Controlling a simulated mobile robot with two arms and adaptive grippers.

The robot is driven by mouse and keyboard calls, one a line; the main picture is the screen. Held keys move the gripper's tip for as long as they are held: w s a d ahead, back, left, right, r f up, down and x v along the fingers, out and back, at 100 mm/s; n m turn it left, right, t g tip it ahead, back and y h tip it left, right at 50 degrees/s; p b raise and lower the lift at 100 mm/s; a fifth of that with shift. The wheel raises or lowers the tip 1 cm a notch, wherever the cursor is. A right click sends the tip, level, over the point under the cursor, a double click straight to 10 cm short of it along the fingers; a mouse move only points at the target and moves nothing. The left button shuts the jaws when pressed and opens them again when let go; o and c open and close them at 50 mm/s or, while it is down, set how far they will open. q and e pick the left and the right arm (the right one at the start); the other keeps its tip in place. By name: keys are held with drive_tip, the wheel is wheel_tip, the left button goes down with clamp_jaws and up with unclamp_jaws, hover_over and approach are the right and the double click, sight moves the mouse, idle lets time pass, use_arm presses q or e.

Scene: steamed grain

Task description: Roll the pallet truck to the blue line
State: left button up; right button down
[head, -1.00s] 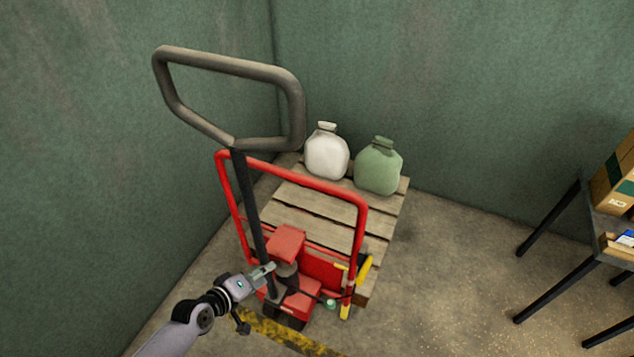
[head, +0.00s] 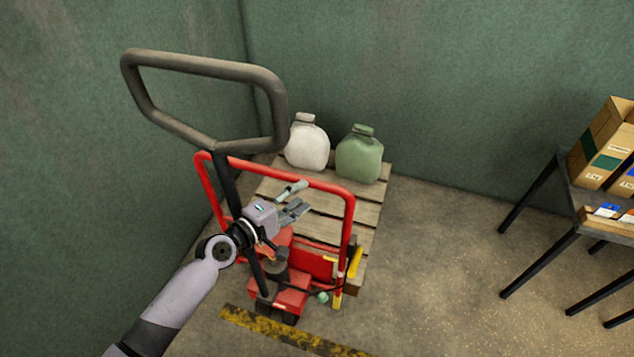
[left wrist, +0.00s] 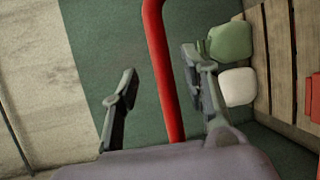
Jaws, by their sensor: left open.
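The red pallet truck (head: 346,235) stands in the corner with a wooden pallet (head: 368,215) at its forks. Its grey loop handle (head: 205,62) rises on a dark shaft at the left. My left gripper (head: 306,194) is open, just below the top bar of the truck's red frame in the head view. In the left wrist view a red tube (left wrist: 163,80) shows between the two open fingers (left wrist: 160,62); I cannot tell whether it is within their reach. No blue line shows. My right gripper is out of view.
A white sack (head: 307,143) and a green sack (head: 359,155) sit on the pallet. Green walls close in at left and back. A yellow-black floor stripe (head: 270,332) runs in front. A table with cardboard boxes (head: 600,150) stands right; floor between is clear.

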sight(314, 187)
use_arm(q)
drive_tip(key=x, duration=0.7)
drive_tip(key=shift+c, duration=0.5)
clamp_jaws()
idle(0.3)
